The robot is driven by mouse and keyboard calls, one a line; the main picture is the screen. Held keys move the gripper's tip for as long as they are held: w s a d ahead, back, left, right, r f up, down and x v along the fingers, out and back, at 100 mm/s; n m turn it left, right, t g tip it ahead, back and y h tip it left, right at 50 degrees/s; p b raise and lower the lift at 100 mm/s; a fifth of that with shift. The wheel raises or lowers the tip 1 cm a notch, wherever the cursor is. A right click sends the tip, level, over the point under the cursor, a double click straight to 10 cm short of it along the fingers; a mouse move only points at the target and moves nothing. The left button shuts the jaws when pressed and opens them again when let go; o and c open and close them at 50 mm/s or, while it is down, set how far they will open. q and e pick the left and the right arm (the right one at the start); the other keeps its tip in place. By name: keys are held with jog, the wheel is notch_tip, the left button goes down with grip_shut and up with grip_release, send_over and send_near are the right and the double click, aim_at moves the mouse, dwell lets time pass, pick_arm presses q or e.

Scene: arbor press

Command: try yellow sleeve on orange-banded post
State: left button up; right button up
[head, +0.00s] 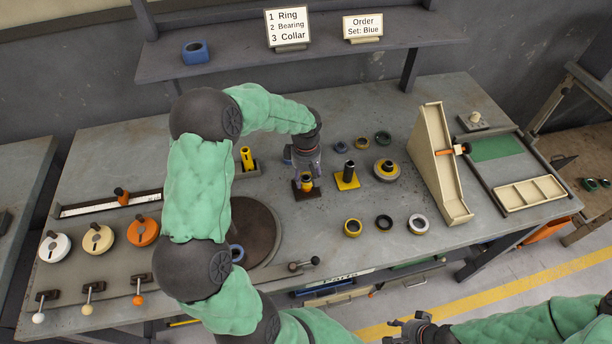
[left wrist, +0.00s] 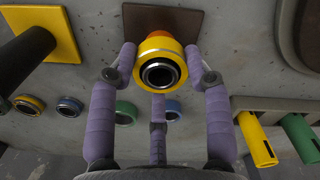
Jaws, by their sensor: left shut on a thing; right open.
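My left gripper (head: 306,172) is shut on the yellow sleeve (head: 308,182), at the brown base plate (head: 296,187). In the left wrist view its purple fingers (left wrist: 160,62) flank the yellow sleeve (left wrist: 147,52), whose dark bore has a silver rim. The orange band of the post (left wrist: 158,34) shows just behind the sleeve, in front of the brown plate (left wrist: 190,22). The sleeve is lined up with the post; I cannot tell whether it is around the post's end or just off it. My right gripper (head: 400,326) is open and empty at the bottom, off the table.
A black post on a yellow plate (head: 347,182) stands close to the right of the held sleeve. Several rings, including a yellow one (head: 352,228), lie further right. A yellow piece stands in a dark holder (head: 247,160) to the left. A cream ramp (head: 440,165) stands at right.

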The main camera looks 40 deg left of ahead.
pick_arm(q)
jog(key=shift+f, duration=0.25)
jog(key=o, duration=1.9)
jog(key=shift+c, duration=0.2)
jog(key=shift+r, duration=0.15)
jog(key=shift+r+p, duration=2.35)
jog(key=shift+r, duration=1.5)
